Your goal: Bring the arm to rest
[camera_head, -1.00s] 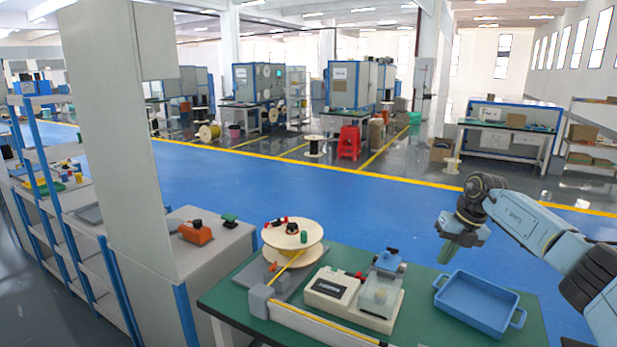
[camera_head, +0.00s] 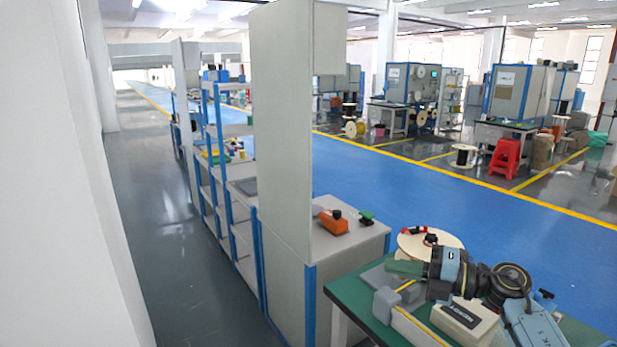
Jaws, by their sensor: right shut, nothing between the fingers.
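My right arm comes in from the lower right and is folded over the green worktable (camera_head: 350,291). My right gripper (camera_head: 402,268) points left, with its green fingers together and nothing between them. It shows in front of the pale spool (camera_head: 410,244) and hides part of it; whether it touches anything below I cannot tell. My left gripper is not in view.
A white instrument (camera_head: 462,322) on the worktable is partly covered by my arm. A grey bench left of the worktable holds an orange device (camera_head: 333,222) and a small green item (camera_head: 366,218). A tall grey cabinet (camera_head: 285,130) stands beside it. Grey aisle floor is clear at left.

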